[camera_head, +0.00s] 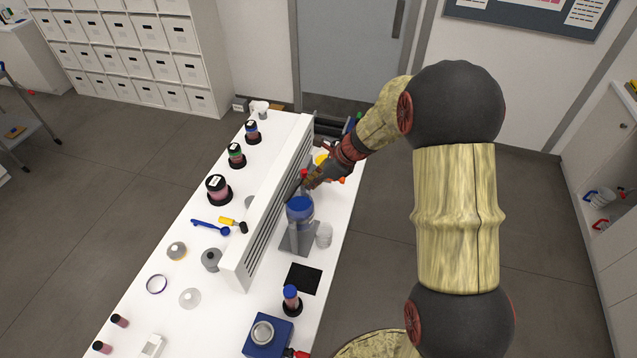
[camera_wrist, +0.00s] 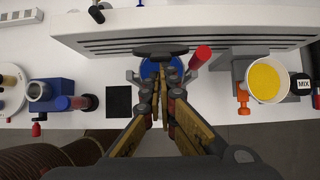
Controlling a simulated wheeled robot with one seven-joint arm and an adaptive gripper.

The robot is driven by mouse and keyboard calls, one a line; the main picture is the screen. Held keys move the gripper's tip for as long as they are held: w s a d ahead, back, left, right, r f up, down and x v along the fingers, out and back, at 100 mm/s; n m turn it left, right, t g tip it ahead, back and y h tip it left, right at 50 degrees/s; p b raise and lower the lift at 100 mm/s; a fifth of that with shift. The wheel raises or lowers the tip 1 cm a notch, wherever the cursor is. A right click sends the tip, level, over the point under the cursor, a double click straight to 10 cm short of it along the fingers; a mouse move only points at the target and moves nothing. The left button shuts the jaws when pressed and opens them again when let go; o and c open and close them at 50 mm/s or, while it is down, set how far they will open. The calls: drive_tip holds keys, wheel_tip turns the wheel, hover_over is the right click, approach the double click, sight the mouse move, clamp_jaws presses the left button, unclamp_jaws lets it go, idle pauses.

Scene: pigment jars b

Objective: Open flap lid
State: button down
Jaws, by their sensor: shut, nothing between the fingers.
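A round blue lid (camera_head: 300,203) sits on a clear container on a grey stand (camera_head: 298,239), right of the white slatted panel. In the wrist view, a blue round surface (camera_wrist: 149,69) shows partly behind my fingers. The lid appears down; I cannot make out its hinge. My gripper (camera_head: 309,182) is above and just behind the lid in the head view. In the wrist view my gripper (camera_wrist: 168,72) is shut and empty, with its fingertips over the blue surface. Whether they touch it cannot be told. A red cylinder (camera_wrist: 198,57) is close to the right of the fingertips.
The slatted panel (camera_wrist: 195,34) runs along the far side, close to my fingers. Right of them stand a yellow-filled cup (camera_wrist: 264,80) and orange clamp (camera_wrist: 243,97). Left are a black pad (camera_wrist: 118,101), a blue-capped jar (camera_head: 291,299) and a blue device (camera_head: 267,338).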

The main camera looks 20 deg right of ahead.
sight(295, 187)
drive_tip(key=w+a+r+p, duration=0.2)
drive_tip(key=a, duration=0.1)
drive_tip(key=w+a+r, duration=0.1)
drive_tip(key=shift+w+a+r+p, duration=0.15)
drive_tip(key=shift+w+a+p, duration=0.05)
drive_tip(key=shift+a+p, duration=0.2)
drive_tip(key=shift+w+a+r+p, duration=0.1)
drive_tip(key=shift+w+a+p, duration=0.15)
drive_tip(key=shift+w+a, duration=0.3)
drive_tip(key=shift+w+a+r+p, duration=0.1)
drive_tip(key=shift+w+a+p, duration=0.2)
drive_tip(key=shift+a, duration=0.35)
drive_tip(key=shift+w, duration=0.1)
